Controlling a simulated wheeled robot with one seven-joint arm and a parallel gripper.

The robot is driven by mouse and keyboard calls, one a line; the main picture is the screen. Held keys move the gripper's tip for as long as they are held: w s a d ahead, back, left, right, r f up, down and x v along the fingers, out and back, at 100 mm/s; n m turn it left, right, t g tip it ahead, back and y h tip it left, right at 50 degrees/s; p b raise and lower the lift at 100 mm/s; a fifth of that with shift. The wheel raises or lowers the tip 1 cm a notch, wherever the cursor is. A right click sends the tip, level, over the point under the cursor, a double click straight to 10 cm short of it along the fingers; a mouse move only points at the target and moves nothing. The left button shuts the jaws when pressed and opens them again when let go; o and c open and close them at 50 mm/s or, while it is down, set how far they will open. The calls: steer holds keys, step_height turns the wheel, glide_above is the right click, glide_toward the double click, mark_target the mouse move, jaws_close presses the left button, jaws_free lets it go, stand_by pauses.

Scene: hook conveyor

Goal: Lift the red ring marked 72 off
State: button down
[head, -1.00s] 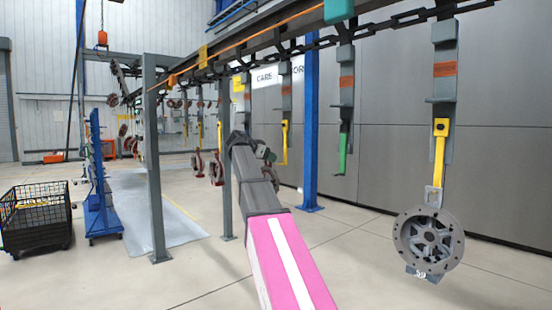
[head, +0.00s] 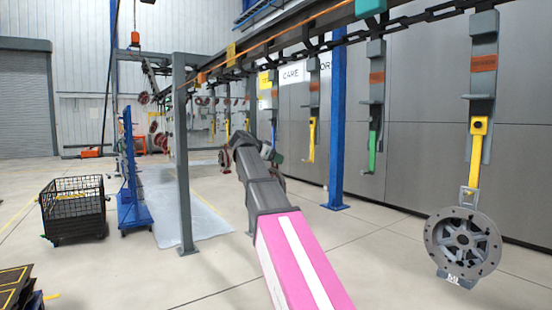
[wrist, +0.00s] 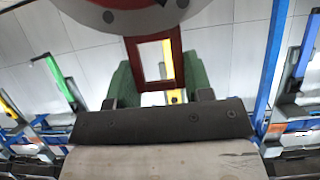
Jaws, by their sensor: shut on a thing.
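In the wrist view, my gripper (wrist: 156,80) has its green pads on either side of a red rectangular loop (wrist: 133,62) and is shut on it. The loop belongs to the red ring (wrist: 92,14), whose red rim and grey face show only in part at the top edge. A yellow hook (wrist: 174,95) shows through and beside the loop; I cannot tell if they touch. No number is readable on this ring. In the head view, my gripper (head: 274,155) is at the arm's far end, and the arm hides most of what it holds.
A grey wheel-like part (head: 463,246) hangs from a yellow hook (head: 476,160) at the right. A green hook (head: 373,150) and another yellow hook (head: 311,140) hang empty. Blue (head: 336,120) and grey (head: 183,150) posts stand nearby. A wire crate (head: 75,210) stands left.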

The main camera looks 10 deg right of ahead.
steer(key=shift+f, duration=0.35)
steer(key=shift+a, duration=0.15)
steer(key=s+a, duration=0.2)
steer(key=a, duration=0.3)
steer(key=shift+a, duration=0.4)
stand_by(0.8)
steer(key=shift+s, duration=0.15)
steer(key=s+a, duration=0.2)
steer(key=a, duration=0.4)
steer(key=shift+s+a, duration=0.15)
steer(key=shift+a, duration=0.1)
